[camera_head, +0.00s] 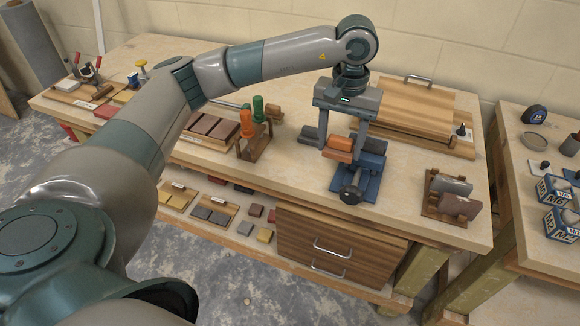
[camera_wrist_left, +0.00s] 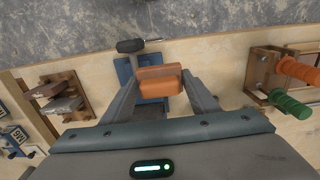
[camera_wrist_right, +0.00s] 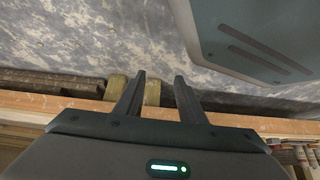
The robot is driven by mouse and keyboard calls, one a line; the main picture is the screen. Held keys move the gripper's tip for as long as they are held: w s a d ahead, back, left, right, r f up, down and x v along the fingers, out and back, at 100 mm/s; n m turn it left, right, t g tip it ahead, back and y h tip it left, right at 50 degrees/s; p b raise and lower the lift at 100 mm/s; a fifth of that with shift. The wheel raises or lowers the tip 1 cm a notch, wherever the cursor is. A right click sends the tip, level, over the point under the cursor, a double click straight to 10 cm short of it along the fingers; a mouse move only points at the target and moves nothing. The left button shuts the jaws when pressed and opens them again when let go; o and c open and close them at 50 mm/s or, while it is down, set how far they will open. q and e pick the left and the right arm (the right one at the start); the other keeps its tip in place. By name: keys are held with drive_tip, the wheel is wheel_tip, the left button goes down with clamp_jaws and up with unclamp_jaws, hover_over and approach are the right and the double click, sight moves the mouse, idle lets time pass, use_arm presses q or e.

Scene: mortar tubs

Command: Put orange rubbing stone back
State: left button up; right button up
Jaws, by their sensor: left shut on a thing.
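The orange rubbing stone (camera_head: 338,149) is a small block between the fingers of my left gripper (camera_head: 341,143), which is shut on it. The left wrist view shows the stone (camera_wrist_left: 160,82) between both fingertips, in front of a blue vise (camera_wrist_left: 124,75). In the head view the stone is at the blue vise (camera_head: 370,165); I cannot tell whether they touch. A wooden holder (camera_head: 430,207) to the right bears a grey block (camera_head: 452,185) and a reddish-brown block (camera_head: 459,205). My right gripper (camera_wrist_right: 157,98) is open and empty, seen only in its own wrist view.
A small rack with orange and green handles (camera_head: 258,108) stands left of the vise. A wooden box (camera_head: 405,100) with a handle lies behind. A second table (camera_head: 545,225) at the right bears blue-and-white boxes (camera_head: 554,190). Bare tabletop lies between vise and holder.

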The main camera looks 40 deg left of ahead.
idle(0.3)
